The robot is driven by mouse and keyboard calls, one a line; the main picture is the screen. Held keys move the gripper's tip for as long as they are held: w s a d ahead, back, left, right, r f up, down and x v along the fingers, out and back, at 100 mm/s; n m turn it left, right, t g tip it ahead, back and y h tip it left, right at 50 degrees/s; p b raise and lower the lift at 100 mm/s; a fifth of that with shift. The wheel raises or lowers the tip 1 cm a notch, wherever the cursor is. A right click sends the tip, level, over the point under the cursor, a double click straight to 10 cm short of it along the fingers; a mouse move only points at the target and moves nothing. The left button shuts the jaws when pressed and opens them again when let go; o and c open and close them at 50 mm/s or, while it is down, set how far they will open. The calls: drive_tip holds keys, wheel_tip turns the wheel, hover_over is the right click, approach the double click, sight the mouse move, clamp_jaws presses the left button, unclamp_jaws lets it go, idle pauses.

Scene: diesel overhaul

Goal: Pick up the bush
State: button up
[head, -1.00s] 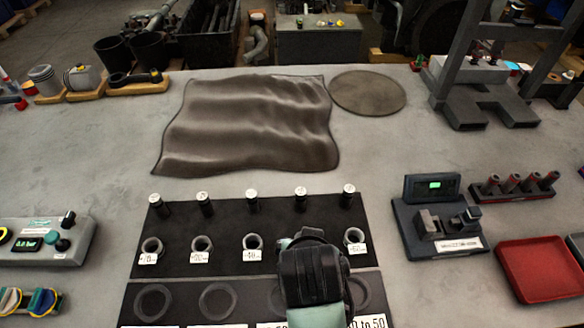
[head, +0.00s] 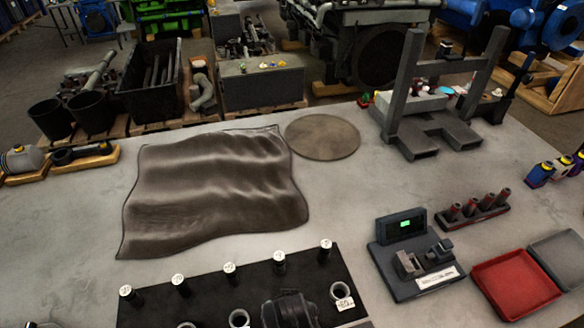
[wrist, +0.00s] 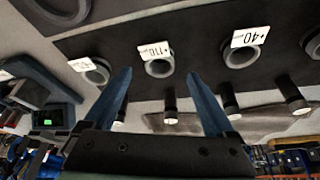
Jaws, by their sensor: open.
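The bushes are short grey rings standing in a row on a black mat (head: 345,315). In the head view one bush (head: 342,291) with a white tag shows at right and another (head: 239,319) left of my arm. In the wrist view there are bushes at left (wrist: 97,72), centre, tagged +110 (wrist: 158,66), right, tagged +40 (wrist: 240,57), and at the right edge (wrist: 313,46). My gripper (wrist: 160,74) is open and empty, its two blue fingers apart, with the +110 bush in view between the tips. I cannot tell how far above it they are.
Several white-topped black pins (head: 229,269) stand behind the bushes. A dark cloth (head: 215,185) and a round mat (head: 322,137) lie farther back. A gauge station (head: 415,265), pin rack (head: 473,212) and red tray (head: 515,283) stand to the right. A grey press frame (head: 410,90) stands at the back.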

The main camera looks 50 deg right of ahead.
drive_tip(key=shift+p+x, duration=0.3)
drive_tip(key=shift+x, duration=2.1)
drive_tip(key=c, duration=1.4)
